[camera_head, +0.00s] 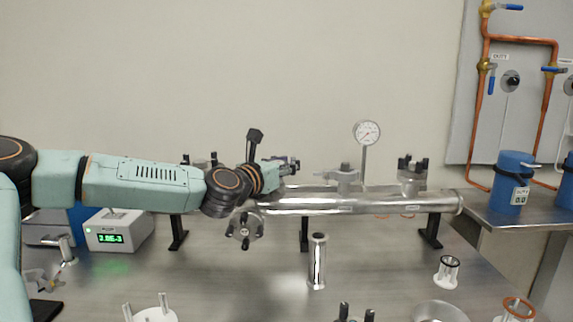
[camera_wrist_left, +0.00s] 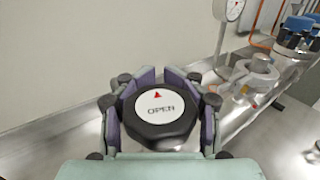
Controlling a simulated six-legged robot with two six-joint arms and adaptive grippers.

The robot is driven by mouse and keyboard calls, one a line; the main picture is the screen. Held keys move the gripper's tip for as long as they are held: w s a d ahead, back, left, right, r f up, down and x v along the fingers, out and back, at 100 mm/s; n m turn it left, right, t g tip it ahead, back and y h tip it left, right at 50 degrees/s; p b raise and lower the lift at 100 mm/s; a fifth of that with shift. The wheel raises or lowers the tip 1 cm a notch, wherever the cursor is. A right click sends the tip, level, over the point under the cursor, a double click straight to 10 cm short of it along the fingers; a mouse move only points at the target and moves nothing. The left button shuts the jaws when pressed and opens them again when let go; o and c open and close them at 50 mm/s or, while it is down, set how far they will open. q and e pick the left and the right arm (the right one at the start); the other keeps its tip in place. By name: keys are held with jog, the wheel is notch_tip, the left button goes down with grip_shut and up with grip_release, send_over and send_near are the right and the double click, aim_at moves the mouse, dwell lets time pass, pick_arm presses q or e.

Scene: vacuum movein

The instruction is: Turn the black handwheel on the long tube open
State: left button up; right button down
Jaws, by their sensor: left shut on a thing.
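The black handwheel (camera_wrist_left: 160,110) fills the middle of the left wrist view. Its white cap reads OPEN and has a red arrow near its far edge. My left gripper (camera_head: 286,165) is shut on the handwheel, with its fingers around the rim on both sides. In the head view the gripper and arm hide most or all of the wheel. The long tube (camera_head: 385,202) is shiny metal and lies level on black stands. It also shows in the left wrist view (camera_wrist_left: 238,124). My right gripper is not in view.
A dial gauge (camera_head: 367,132) rises from the tube. A metal cylinder (camera_head: 317,265) stands upright in front of it. A box with a green display (camera_head: 118,232) sits at left. Small fittings (camera_head: 447,271) lie at the front. Blue containers (camera_head: 513,178) stand at right below copper pipes (camera_head: 478,110).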

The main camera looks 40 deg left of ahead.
pick_arm(q)
jog(key=shift+d+f, duration=0.15)
jog(key=shift+f, duration=0.1)
jog(key=shift+c, duration=0.3)
jog(key=shift+s, duration=0.1)
jog(key=shift+c, duration=0.2)
